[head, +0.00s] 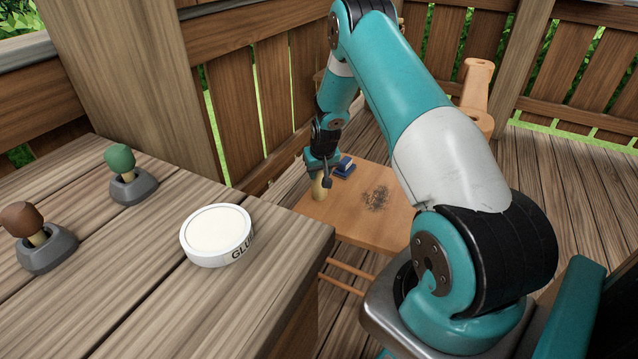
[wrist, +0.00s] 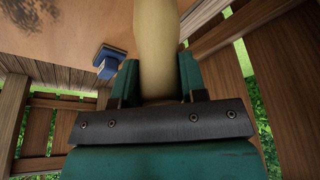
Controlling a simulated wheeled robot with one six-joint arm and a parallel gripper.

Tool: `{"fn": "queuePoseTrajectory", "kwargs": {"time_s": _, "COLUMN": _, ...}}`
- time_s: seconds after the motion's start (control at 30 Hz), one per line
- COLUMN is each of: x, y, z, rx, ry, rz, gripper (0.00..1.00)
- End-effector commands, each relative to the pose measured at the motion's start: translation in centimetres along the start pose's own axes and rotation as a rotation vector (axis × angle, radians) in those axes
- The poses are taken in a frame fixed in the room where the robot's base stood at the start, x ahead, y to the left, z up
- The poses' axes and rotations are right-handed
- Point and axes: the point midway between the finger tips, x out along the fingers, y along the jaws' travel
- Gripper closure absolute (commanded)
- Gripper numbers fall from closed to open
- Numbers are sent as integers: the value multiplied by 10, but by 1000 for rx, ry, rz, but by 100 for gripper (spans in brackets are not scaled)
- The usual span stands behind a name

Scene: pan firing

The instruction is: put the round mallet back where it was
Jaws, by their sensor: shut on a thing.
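My gripper (head: 322,172) is low over the left edge of a small wooden table (head: 340,215). It is shut on a pale cream rounded shaft (wrist: 158,50), which runs between the fingers in the wrist view. In the head view the pale piece (head: 319,188) shows below the fingers at the table's left edge. I cannot tell whether it touches the table, or whether it is the round mallet. On the near bench, a green-headed mallet (head: 120,159) and a brown-headed mallet (head: 22,219) each stand tilted in a grey holder.
A round white glue tub (head: 217,233) stands near the bench's (head: 150,300) right edge. A blue block-like thing (head: 346,165) and a dark scribbly patch (head: 377,198) are on the small table. A wooden chair-like piece (head: 477,95) and plank walls stand behind.

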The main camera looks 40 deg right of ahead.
Motion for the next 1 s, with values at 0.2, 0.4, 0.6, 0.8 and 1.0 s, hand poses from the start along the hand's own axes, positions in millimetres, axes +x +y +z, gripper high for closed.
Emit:
{"fn": "queuePoseTrajectory", "kwargs": {"time_s": 0.2, "x": 29, "y": 0, "z": 9, "rx": 0, "ry": -1, "rz": 0, "gripper": 100}}
{"fn": "queuePoseTrajectory", "kwargs": {"time_s": 0.4, "x": 39, "y": 0, "z": 11, "rx": 0, "ry": 3, "rz": 0, "gripper": 100}}
{"fn": "queuePoseTrajectory", "kwargs": {"time_s": 0.6, "x": 41, "y": 0, "z": 12, "rx": 0, "ry": 2, "rz": 0, "gripper": 100}}
{"fn": "queuePoseTrajectory", "kwargs": {"time_s": 0.8, "x": 42, "y": 0, "z": 13, "rx": 0, "ry": 0, "rz": 0, "gripper": 36}}
{"fn": "queuePoseTrajectory", "kwargs": {"time_s": 1.0, "x": 42, "y": 0, "z": 13, "rx": 0, "ry": 0, "rz": 0, "gripper": 36}}
